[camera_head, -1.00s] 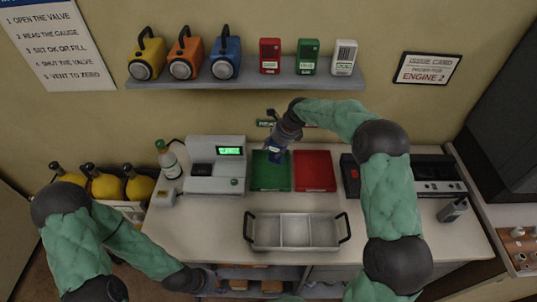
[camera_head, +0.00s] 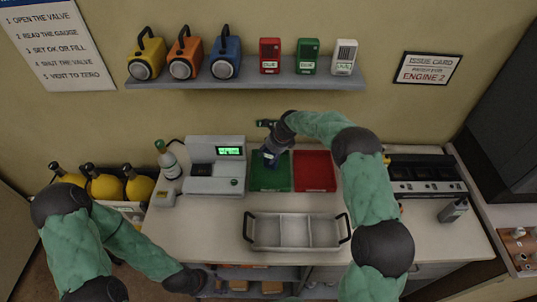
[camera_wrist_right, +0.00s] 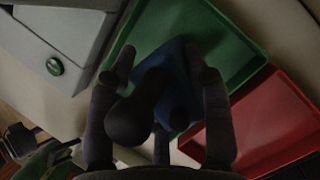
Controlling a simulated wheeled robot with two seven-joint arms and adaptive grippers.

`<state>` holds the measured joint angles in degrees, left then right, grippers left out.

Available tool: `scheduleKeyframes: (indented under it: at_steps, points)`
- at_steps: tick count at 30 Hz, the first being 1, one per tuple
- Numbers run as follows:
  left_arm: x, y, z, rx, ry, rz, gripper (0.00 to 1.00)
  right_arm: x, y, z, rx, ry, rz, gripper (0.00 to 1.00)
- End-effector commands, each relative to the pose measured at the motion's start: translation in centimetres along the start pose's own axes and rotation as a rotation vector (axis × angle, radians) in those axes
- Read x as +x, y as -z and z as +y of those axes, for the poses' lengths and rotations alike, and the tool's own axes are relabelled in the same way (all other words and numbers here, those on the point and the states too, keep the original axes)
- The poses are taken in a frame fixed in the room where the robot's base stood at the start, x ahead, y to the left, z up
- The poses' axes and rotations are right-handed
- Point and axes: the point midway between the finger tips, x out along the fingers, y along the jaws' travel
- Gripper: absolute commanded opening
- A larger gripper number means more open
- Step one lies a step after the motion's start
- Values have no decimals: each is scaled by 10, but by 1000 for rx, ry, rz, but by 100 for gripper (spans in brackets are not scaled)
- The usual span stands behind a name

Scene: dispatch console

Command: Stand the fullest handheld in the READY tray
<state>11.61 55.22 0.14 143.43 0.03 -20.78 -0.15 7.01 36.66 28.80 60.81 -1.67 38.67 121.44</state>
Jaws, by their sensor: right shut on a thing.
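My right gripper (camera_head: 270,158) is shut on a dark blue handheld, low over the green tray (camera_head: 284,183) on the counter. In the right wrist view the blue handheld (camera_wrist_right: 175,88) shows between the fingers of the right gripper (camera_wrist_right: 165,80), with the green tray (camera_wrist_right: 235,45) behind it. I cannot tell whether its base touches the tray floor. A grey handheld (camera_head: 453,210) is on the counter at the right, beside the charger (camera_head: 425,175). My left gripper (camera_head: 200,282) is low at the counter's front edge; its jaws are too small to read.
A red tray (camera_head: 314,172) adjoins the green one on the right. A white reader with a lit display (camera_head: 230,151) stands left of it. A grey three-part caddy (camera_head: 295,246) is in front. A shelf (camera_head: 250,82) with lamps and boxes is above.

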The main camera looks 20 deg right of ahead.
Motion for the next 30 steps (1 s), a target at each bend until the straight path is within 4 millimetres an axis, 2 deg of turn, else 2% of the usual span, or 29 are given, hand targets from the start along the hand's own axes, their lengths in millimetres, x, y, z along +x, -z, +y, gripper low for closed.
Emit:
scheduleKeyframes:
  at_steps: [4,5,7,20,30]
  points:
    - [1,0,0,0,0,0,40,2,1,0,0,1,-1,5]
    - [1,0,0,0,0,0,40,3,1,0,0,-1,0,52]
    - [1,0,0,0,0,0,40,3,1,0,0,-1,0,72]
    - [0,0,0,0,0,0,40,-3,-1,0,0,1,-1,73]
    - [-3,0,1,0,0,0,40,-53,0,0,0,2,-1,73]
